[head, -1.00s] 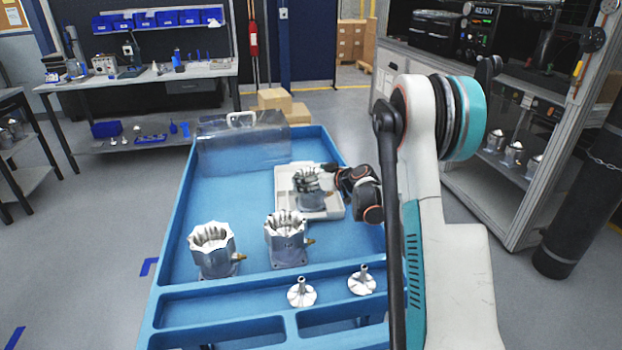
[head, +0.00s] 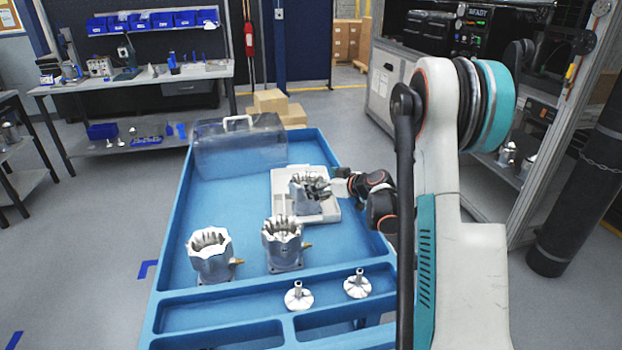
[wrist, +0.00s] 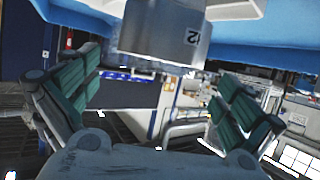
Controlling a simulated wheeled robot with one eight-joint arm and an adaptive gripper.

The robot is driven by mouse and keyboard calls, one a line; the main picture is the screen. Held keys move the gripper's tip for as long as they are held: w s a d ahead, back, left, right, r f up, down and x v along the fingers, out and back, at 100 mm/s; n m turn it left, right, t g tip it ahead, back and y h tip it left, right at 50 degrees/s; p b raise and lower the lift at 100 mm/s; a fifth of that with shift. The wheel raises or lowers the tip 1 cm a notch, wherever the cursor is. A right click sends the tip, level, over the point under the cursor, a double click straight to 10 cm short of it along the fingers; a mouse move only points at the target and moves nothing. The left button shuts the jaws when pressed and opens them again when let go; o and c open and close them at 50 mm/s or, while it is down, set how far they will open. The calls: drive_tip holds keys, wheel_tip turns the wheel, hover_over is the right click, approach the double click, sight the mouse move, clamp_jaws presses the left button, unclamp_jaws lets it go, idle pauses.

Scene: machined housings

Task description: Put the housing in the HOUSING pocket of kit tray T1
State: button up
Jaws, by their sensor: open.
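The housing (head: 305,194), a silvery metal cup with a scalloped top, stands upright in the white kit tray (head: 281,190) on the blue cart. I cannot read pocket labels or see its base clearly. My gripper (head: 328,186) is at the housing's right side, partly overlapping it in the head view. In the wrist view the fingers of my gripper (wrist: 155,105) are spread wide. The housing (wrist: 165,30), with a dark number mark, shows between and beyond them, with clear gaps on both sides. The tray's white edge (wrist: 238,8) shows at the top.
Two similar housings (head: 211,256) (head: 283,243) stand on the cart in front of the tray. A clear cover (head: 238,148) stands at the back. The cart's left floor is free.

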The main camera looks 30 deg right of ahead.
drive_tip(key=p+v, duration=0.1)
drive_tip(key=v, duration=0.4)
